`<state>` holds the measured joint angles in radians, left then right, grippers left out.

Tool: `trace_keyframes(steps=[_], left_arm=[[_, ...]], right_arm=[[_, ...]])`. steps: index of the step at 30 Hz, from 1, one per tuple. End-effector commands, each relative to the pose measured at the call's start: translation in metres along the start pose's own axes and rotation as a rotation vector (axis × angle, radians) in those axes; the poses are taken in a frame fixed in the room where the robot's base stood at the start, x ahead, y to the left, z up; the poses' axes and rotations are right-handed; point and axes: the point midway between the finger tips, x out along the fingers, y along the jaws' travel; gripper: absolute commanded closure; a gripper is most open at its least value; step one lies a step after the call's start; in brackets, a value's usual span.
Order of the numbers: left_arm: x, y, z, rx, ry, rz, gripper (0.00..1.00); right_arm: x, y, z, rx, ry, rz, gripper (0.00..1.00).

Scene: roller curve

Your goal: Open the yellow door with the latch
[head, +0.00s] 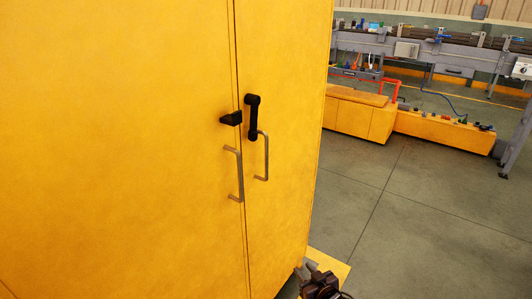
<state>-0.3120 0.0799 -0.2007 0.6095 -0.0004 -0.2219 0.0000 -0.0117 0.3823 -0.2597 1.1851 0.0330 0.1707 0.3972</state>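A tall yellow cabinet fills the left of the head view, with a wide left door (120,130) and a narrower right door (285,90) meeting at a vertical seam. A black latch lever (253,118) hangs down on the right door, and a black catch block (231,118) sits on the left door beside it. Each door has a grey bar handle, the left one (239,175) and the right one (265,157). Both doors look closed. My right gripper (312,270) is low at the bottom edge, below and apart from the latch; its fingers are too unclear to read. My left gripper is out of view.
Grey floor (400,220) lies open to the right of the cabinet. Further back are low yellow boxes (361,115) with a red rail (380,80), and a long grey conveyor bench (440,50) with small items on it.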

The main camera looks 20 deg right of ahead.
Motion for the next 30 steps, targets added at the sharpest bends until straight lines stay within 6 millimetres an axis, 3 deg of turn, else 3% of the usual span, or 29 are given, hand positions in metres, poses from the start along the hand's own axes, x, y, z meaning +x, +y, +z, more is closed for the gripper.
trace_keyframes(steps=[1, 3, 6, 10, 12, 16, 30], left_arm=[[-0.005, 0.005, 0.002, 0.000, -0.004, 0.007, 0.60], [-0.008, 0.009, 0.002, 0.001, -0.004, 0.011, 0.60], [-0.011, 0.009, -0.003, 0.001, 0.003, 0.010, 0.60], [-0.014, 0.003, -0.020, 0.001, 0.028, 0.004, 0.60], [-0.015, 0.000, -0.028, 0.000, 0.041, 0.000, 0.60], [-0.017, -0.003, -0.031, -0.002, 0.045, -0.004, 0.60], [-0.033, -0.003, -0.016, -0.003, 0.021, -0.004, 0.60]], right_arm=[[0.010, 0.000, -0.070, -0.002, 0.129, -0.038, 0.69], [0.012, -0.007, -0.147, 0.007, 0.281, -0.097, 0.69], [0.002, -0.020, -0.238, 0.012, 0.459, -0.187, 0.69], [-0.018, -0.037, -0.313, 0.016, 0.607, -0.285, 0.69], [-0.026, -0.044, -0.335, 0.016, 0.651, -0.319, 0.69], [-0.028, -0.050, -0.355, 0.018, 0.685, -0.345, 0.69], [0.019, -0.070, -0.396, 0.018, 0.684, -0.342, 0.69]])
